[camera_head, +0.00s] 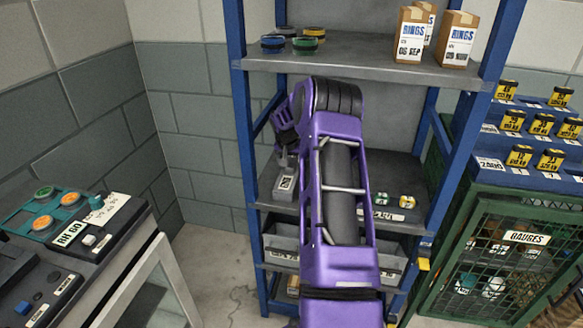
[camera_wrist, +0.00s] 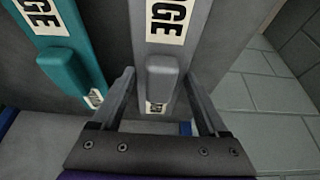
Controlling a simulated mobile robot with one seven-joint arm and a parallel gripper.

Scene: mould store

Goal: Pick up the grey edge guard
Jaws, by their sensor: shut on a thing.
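The grey edge guard (camera_wrist: 178,50) is a long flat bar with a raised grey grip block and a white label, of which "GE" can be read. My gripper (camera_wrist: 160,82) has one finger on each side of this grip block and is shut on it. In the head view a grey labelled piece (camera_head: 285,182), likely the guard, shows under my gripper (camera_head: 284,156) on the middle shelf. A teal guard (camera_wrist: 72,50) of the same form lies to its left in the wrist view; my arm seems to hide it in the head view.
The blue-framed rack's upper shelf (camera_head: 350,62) holds cardboard boxes (camera_head: 456,40) and small round tins (camera_head: 306,44) above my arm. Grey bins (camera_head: 283,248) sit below. A green mesh cabinet (camera_head: 500,260) stands right, a dark bench (camera_head: 80,265) left.

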